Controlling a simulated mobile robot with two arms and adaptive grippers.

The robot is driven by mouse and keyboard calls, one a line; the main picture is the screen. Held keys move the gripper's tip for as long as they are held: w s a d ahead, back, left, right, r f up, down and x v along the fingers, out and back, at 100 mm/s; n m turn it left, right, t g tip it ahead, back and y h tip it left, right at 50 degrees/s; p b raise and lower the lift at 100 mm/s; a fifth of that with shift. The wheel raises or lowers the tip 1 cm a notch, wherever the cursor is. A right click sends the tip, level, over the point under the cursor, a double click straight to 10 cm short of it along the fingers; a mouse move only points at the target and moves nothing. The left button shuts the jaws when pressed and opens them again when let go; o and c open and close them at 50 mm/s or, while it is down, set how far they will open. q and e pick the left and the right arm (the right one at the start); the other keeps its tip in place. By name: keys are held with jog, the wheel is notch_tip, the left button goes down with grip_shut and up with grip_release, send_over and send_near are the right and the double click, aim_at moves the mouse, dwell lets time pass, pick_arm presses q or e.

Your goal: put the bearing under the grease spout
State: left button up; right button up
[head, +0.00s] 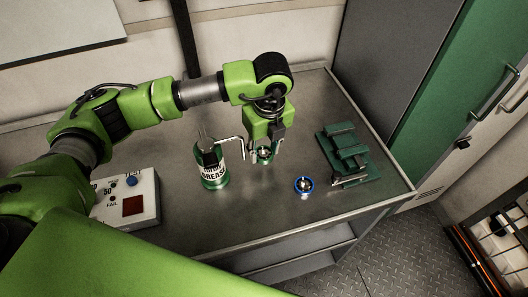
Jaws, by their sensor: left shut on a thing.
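The green grease bottle (213,178) stands upright on the metal bench, with a "GREASE" label. Its pale grease spout (233,138) bends out to the right and down. My left gripper (264,147) points down just right of the spout and is shut on a small ring-shaped part, apparently the bearing (264,155). The fingers partly cover it, and I cannot tell if it touches the bench. It appears beside the spout's end. A separate blue-rimmed round part (304,185) sits on the bench further right. My right gripper is not in view.
A green block fixture (352,157) stands at the bench's right. A white box with a blue button and red panel (133,198) stands at the left. The metal bench (262,215) is clear at its front middle. Cabinets stand beyond the right edge.

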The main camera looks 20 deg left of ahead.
aim_at(265, 152)
pick_arm(q)
jog(key=shift+w+f, duration=0.25)
jog(key=shift+f, duration=0.05)
notch_tip(265, 152, down, 2)
jog(key=shift+a+f+p, duration=0.1)
jog(key=shift+p, duration=0.9)
jog(key=shift+w+f, duration=0.1)
jog(key=shift+f, duration=0.45)
jog(key=shift+f, duration=0.1)
jog(key=o, duration=0.7)
jog(key=shift+f, duration=0.15)
jog(key=shift+o, duration=0.9)
